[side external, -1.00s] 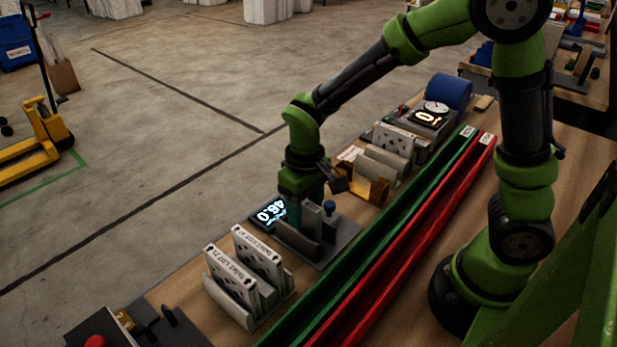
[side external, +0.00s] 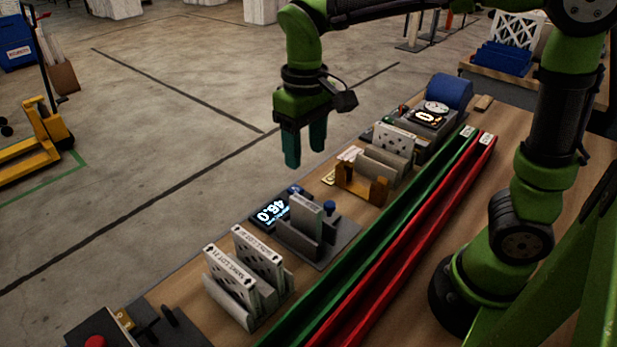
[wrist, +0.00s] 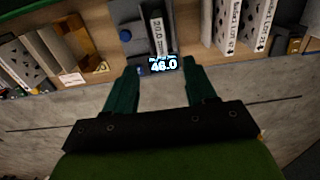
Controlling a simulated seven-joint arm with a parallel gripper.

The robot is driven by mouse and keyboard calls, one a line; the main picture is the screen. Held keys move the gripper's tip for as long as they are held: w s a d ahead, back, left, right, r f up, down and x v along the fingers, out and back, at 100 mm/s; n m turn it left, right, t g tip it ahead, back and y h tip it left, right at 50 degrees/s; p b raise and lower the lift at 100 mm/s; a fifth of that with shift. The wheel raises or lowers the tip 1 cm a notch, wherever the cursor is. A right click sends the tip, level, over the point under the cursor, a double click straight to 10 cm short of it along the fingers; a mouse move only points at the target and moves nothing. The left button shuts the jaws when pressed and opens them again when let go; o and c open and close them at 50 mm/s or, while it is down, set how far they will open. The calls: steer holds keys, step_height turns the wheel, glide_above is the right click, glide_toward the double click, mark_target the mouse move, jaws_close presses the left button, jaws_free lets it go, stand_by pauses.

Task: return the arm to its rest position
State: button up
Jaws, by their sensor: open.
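My gripper (side external: 304,146) is raised in the air above the bench's far edge, fingers pointing down. Its two dark green fingers are apart with nothing between them. In the wrist view my gripper (wrist: 156,88) is also open and empty. Below it, a boxed filter (side external: 306,215) stands upright in a grey fixture (side external: 330,243). A display reading 46.0 (side external: 270,212) sits beside the fixture. The same filter (wrist: 158,36) and display (wrist: 163,64) show in the wrist view, beyond the fingertips.
A rack of boxed filters (side external: 245,275) stands left of the fixture. An orange-ended holder (side external: 362,186) and a dial instrument (side external: 436,108) stand farther right. A green channel (side external: 400,220) and red channel (side external: 425,232) run along the bench. The air around my gripper is clear.

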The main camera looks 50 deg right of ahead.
steer(key=s+d+r+m+t+y, duration=0.1)
steer(key=s+d+t, duration=0.4)
steer(key=s, duration=0.5)
steer(key=m+t+y, duration=0.1)
steer(key=m, duration=0.1)
steer(key=shift+r+m+t, duration=0.3)
steer(key=shift+m+t, duration=0.1)
steer(key=shift+s+d+r+t, duration=0.2)
steer(key=shift+d+r+t, duration=0.1)
steer(key=shift+r, duration=0.05)
steer(key=shift+c, duration=0.5)
